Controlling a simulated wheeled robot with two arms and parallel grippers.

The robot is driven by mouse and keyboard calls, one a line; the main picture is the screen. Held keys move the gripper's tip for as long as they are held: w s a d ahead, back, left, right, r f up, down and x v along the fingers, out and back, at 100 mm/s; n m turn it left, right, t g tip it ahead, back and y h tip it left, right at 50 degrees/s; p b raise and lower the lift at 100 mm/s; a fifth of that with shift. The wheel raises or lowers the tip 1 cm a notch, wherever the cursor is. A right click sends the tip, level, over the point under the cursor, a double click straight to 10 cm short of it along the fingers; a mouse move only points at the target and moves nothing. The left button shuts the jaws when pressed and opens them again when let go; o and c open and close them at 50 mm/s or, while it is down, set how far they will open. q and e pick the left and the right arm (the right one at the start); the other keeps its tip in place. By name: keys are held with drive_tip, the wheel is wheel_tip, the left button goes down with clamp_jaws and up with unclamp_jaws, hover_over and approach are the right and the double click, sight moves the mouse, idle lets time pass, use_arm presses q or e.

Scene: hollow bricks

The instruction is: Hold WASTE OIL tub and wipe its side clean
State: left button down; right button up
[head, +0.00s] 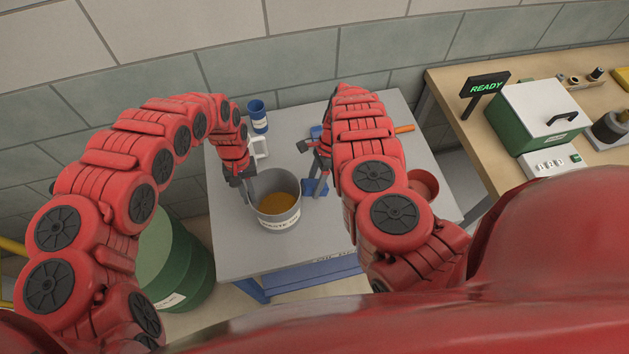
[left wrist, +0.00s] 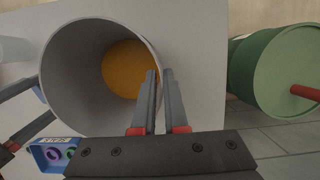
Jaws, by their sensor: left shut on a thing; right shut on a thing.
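The grey WASTE OIL tub (head: 289,213) stands upright on the grey table, with yellow-brown liquid inside and a white label on its near side. My left gripper (head: 250,196) is shut on the tub's left wall at the rim. In the left wrist view its fingers (left wrist: 160,98) pinch the wall of the tub (left wrist: 75,75). My right gripper (head: 320,177) is shut on a blue wiping piece (head: 316,187), just right of the tub. Whether this piece touches the tub is unclear. Any dirt on the tub's side cannot be made out.
A white mug (head: 261,147) and a blue cup (head: 258,117) stand behind the tub. A red bowl (head: 424,184) and an orange-handled tool (head: 404,128) lie right of my right arm. A green drum (head: 172,262) stands left of the table (head: 235,255). The table's front is clear.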

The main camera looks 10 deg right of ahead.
drive_tip(key=shift+s+a+f, duration=0.1)
drive_tip(key=shift+f, duration=1.95)
drive_tip(key=shift+r, duration=3.2)
drive_tip(key=shift+f, duration=2.4)
drive_tip(key=shift+d+f, duration=0.2)
drive_tip(key=shift+f, duration=0.25)
drive_tip(key=shift+a+f, duration=0.15)
drive_tip(key=shift+f, duration=0.2)
drive_tip(key=shift+a+r, duration=0.1)
drive_tip(key=shift+r, duration=3.15)
